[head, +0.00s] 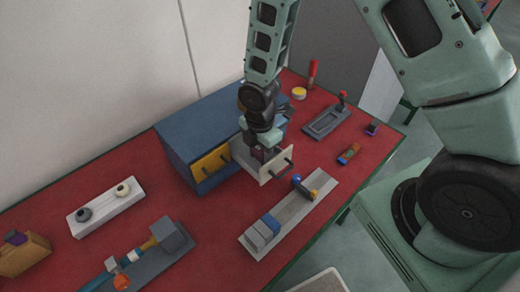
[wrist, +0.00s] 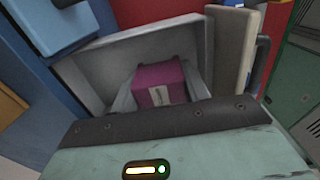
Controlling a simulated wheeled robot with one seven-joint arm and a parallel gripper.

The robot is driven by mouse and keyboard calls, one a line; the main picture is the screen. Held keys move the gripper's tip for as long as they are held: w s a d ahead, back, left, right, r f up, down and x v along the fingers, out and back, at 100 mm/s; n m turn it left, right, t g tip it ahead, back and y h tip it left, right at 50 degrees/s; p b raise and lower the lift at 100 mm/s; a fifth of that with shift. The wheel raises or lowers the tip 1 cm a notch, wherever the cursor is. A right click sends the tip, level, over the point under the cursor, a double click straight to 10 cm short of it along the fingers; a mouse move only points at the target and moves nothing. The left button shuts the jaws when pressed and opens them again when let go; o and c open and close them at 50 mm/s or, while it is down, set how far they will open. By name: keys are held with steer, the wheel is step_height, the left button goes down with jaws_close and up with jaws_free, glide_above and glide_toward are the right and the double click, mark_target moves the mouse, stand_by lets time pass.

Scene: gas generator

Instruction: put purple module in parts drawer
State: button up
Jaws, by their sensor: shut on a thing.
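My gripper (head: 262,152) is shut on a purple module (wrist: 160,78), with one finger on each side of it. It points down into the open parts drawer (head: 276,165), which is pulled out of the blue cabinet (head: 205,122). In the wrist view the module is inside the grey walls of the drawer (wrist: 95,72), and the cream drawer front (wrist: 232,55) is at the right. Whether the module touches the drawer floor cannot be told. In the head view my gripper mostly hides the module.
A yellow front (head: 211,161) is left of the open drawer. A grey rail with blue blocks (head: 262,231) lies in front. A grey tray (head: 326,122) and small coloured parts are at the right.

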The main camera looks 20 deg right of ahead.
steer(key=shift+f, duration=0.1)
steer(key=o, duration=1.3)
step_height(320, 180, up, 12)
steer(key=shift+f+b, duration=0.15)
steer(key=shift+b, duration=0.5)
steer(key=s+a+r+m, duration=0.3)
steer(key=s+r+m, duration=0.2)
steer(key=s, duration=0.5)
steer(key=s+a+r+m, duration=0.3)
steer(key=s+r+m, duration=0.2)
steer(key=s+m, duration=0.3)
steer(key=shift+s+a+r+m+y, duration=0.2)
steer(key=shift+s+r+m+y, duration=0.15)
steer(key=shift+s, duration=0.55)
